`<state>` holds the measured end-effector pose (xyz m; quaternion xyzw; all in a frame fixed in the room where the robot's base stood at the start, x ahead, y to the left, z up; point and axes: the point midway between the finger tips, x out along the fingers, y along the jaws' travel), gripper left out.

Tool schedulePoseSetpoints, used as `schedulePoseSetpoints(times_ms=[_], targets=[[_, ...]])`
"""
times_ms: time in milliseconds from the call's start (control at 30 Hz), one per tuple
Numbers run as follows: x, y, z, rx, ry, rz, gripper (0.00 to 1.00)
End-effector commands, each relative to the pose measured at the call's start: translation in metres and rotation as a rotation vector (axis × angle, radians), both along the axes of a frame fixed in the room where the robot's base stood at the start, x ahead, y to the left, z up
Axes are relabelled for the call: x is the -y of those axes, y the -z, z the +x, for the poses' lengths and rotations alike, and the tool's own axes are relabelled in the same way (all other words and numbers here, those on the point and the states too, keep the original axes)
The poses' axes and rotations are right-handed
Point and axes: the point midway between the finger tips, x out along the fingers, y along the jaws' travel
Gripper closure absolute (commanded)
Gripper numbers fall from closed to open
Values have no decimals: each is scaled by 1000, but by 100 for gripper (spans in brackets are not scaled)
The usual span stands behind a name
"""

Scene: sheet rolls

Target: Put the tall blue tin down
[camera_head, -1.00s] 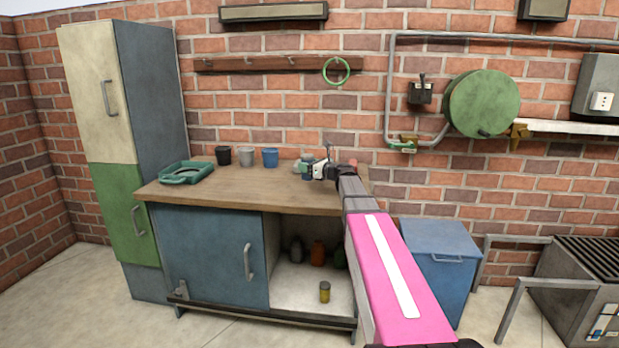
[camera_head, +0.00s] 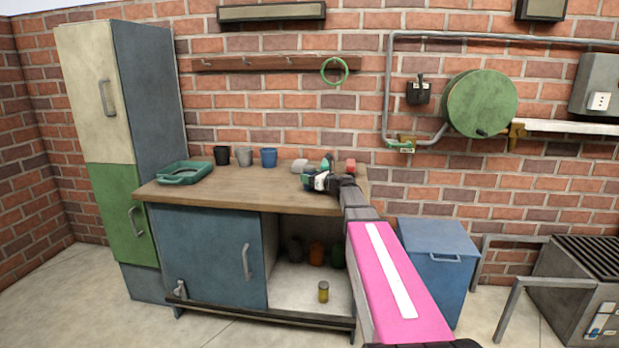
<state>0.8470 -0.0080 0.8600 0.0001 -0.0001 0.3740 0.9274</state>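My gripper (camera_head: 311,181) is low over the right part of the wooden worktop (camera_head: 235,192), at the end of my arm. A small dark blue-teal patch shows at its tip. It may be the tall blue tin, but it is too small and too covered to be sure. Whether the fingers are open or shut on it cannot be made out. A blue cup-like container (camera_head: 269,158) stands upright at the back of the worktop, apart from my gripper to its left.
A grey item (camera_head: 299,166), a teal item (camera_head: 327,162) and a red item (camera_head: 350,166) are close behind my gripper. Grey (camera_head: 244,156) and black (camera_head: 222,157) cups and a green tray (camera_head: 185,172) are further left. The front middle worktop is clear. A yellow tin (camera_head: 323,292) stands in the open cabinet below.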

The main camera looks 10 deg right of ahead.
Motion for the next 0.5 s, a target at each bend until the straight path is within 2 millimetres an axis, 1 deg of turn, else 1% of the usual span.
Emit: schedulePoseSetpoints(times_ms=[33, 67, 333, 433, 500], targets=[[0, 0, 0, 0, 0, 0, 26], [0, 0, 0, 0, 0, 0, 17], [0, -1, 0, 0, 0, 0, 17], [0, -4, 0, 0, 0, 0, 17], [5, -3, -7, 0, 1, 0, 17]])
